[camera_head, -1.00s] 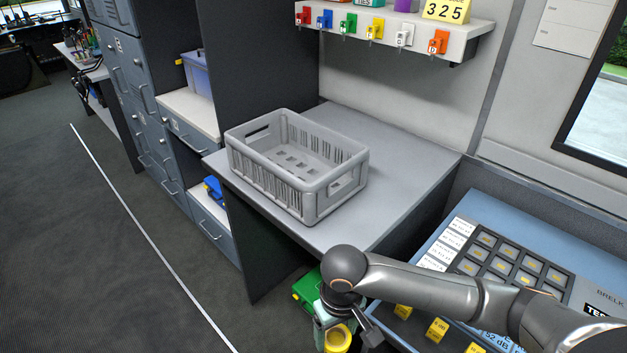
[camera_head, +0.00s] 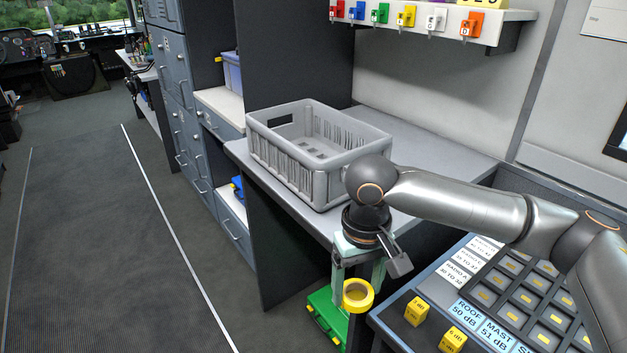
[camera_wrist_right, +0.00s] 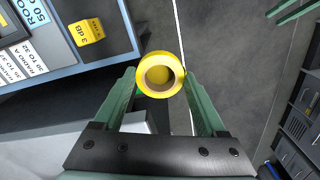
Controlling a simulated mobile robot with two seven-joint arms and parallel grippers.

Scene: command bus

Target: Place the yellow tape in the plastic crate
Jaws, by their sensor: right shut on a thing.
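The yellow tape (camera_head: 358,294) is a roll held between the fingers of my right gripper (camera_head: 357,285), in front of the desk's near edge. In the right wrist view the yellow tape (camera_wrist_right: 160,75) sits between the two green fingertips (camera_wrist_right: 162,82), its hole facing the camera. The grey plastic crate (camera_head: 262,150) stands upright on the desk, behind and to the left of my right gripper. Its visible inside is empty. The tape is outside the crate and lower than its rim.
The grey desk (camera_head: 440,160) has free room right of the crate. A console with buttons and yellow blocks (camera_head: 417,311) stands at the right. A green case (camera_head: 325,318) is low behind the gripper. A shelf with coloured tags (camera_head: 430,20) hangs above.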

